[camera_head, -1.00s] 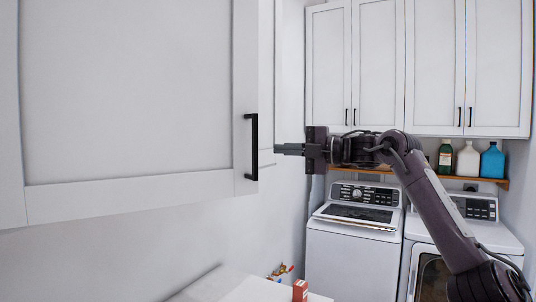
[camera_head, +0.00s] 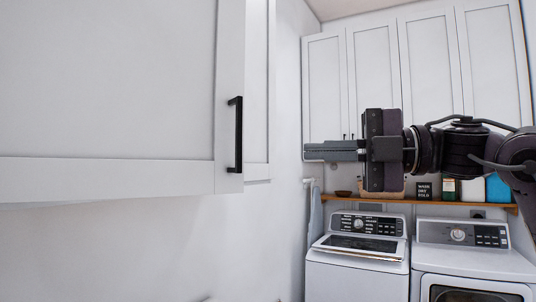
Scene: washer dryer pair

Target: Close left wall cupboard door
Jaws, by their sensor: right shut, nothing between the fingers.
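The left wall cupboard door (camera_head: 110,85) is a large pale panel filling the left of the head view. It has a black vertical bar handle (camera_head: 238,135) near its right edge. The door's edge stands in front of another pale cupboard panel (camera_head: 257,90), so it looks swung out; how far, I cannot tell. My right gripper (camera_head: 308,151) is shut and empty, with its fingers pointing left. In the picture it is to the right of the handle and apart from it. My left gripper is not in view.
Closed back cupboards (camera_head: 375,75) hang above a wooden shelf (camera_head: 340,198) with bottles and a small dark sign (camera_head: 424,191). A washer (camera_head: 358,275) and a dryer (camera_head: 475,262) stand below. White wall (camera_head: 255,240) shows below the left cupboard.

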